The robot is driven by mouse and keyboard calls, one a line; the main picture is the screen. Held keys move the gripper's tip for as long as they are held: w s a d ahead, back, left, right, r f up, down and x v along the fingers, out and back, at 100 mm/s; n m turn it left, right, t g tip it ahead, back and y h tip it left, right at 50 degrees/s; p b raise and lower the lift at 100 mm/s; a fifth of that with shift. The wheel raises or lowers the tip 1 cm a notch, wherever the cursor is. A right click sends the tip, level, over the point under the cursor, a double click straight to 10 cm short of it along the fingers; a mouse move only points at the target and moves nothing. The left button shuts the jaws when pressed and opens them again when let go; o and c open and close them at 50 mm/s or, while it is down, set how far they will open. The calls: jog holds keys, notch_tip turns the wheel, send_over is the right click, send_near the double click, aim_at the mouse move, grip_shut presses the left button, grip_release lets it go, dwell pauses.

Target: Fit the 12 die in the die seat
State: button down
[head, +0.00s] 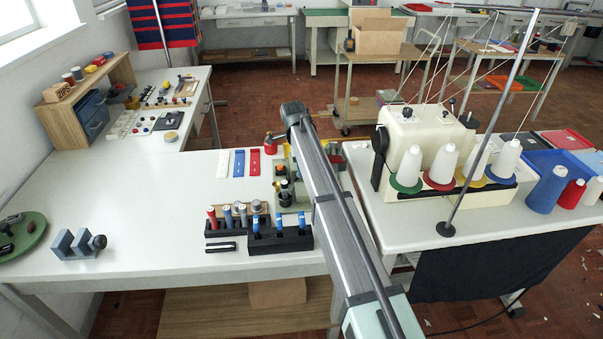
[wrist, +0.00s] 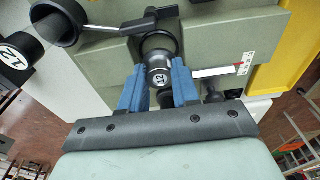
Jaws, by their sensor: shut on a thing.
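My gripper (wrist: 159,72) has its two blue fingers shut on the 12 die (wrist: 158,76), a small grey cylinder with a white 12 label facing the wrist camera. The die's far end is at a dark round ring (wrist: 160,42) on the grey-green machine body (wrist: 110,57); I cannot tell whether this ring is the die seat or whether the die is inside it. In the head view my arm hides the gripper and the die. Part of the green machine (head: 298,168) shows beside my arm on the white table.
In the wrist view, a lever with a black knob (wrist: 161,13) lies just beyond the die, with a black cup (wrist: 58,22) at left. Another black part labelled 12 (wrist: 14,60) is at the left edge. Black racks (head: 280,240) with coloured tools stand at the table front.

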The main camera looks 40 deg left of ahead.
jog(key=shift+f, duration=1.3)
jog(key=shift+f, duration=0.1)
jog(key=c, duration=1.1)
grip_release()
notch_tip(320, 180, up, 12)
jog(key=s+a, duration=0.1)
